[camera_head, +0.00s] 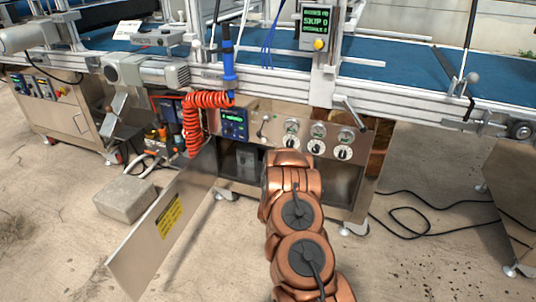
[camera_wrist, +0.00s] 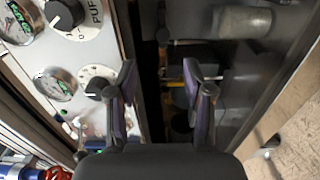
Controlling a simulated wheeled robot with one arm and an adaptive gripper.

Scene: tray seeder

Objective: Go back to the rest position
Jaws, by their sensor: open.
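My gripper (camera_wrist: 158,85) is open in the wrist view, with two dark purplish fingers apart and nothing held between them. It is in front of the lower edge of the control panel (camera_wrist: 105,25), with the dark cabinet opening (camera_wrist: 225,75) behind and to the right. The left finger overlaps a white dial (camera_wrist: 97,84) in that view; I cannot tell whether it touches. In the head view my copper-coloured arm reaches up to the panel of the tray seeder (camera_head: 268,122), and the gripper is hidden behind the arm.
An open cabinet door (camera_head: 165,222) with a yellow label juts out at the left. A concrete block (camera_head: 125,199) lies on the floor beside it. A coiled orange hose (camera_head: 190,120) hangs near the panel. Black cables (camera_head: 410,215) lie on the floor to the right.

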